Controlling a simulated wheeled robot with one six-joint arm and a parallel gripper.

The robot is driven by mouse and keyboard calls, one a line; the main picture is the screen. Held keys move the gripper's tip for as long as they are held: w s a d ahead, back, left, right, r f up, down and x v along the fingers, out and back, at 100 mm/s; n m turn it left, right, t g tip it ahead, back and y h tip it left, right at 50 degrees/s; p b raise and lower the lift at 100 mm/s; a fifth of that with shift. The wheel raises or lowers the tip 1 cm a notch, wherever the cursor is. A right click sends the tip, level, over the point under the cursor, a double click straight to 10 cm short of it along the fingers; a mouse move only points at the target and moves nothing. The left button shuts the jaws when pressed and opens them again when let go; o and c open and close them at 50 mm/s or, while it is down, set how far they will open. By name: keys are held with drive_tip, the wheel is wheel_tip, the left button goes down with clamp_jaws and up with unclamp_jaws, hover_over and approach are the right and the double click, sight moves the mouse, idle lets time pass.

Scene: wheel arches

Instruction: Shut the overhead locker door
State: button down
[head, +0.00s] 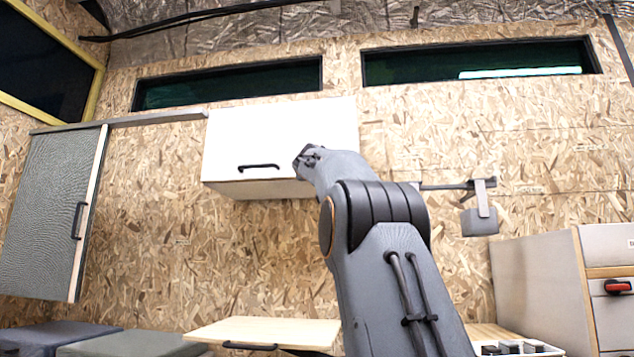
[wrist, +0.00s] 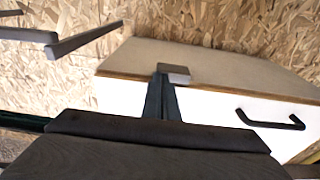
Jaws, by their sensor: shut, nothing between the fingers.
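The overhead locker (head: 228,130) is a white box high on the chipboard wall, with a black bar handle (head: 258,167) low on its front. Its white door (wrist: 215,110) and handle (wrist: 270,121) also show in the wrist view, with the pale underside (wrist: 225,70) beside them. The door looks flush with the box; I cannot tell whether a small gap is left. My gripper (head: 308,155) is shut and empty, to the right of the handle in the head view. In the wrist view its fingertips (wrist: 174,75) overlap the door's lower edge; contact is unclear. My arm hides the locker's lower right corner.
A grey panel door (head: 50,220) hangs at left under a rail. A fold-down wooden shelf (head: 262,331) stands out below the locker. A grey lamp-like fitting (head: 480,221) is on the wall at right, above a drawer cabinet (head: 540,285).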

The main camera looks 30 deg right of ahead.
drive_tip(key=s+a+f+b, duration=0.6)
drive_tip(key=s+f+b, duration=0.1)
drive_tip(key=shift+a, duration=0.15)
drive_tip(key=shift+s, duration=0.1)
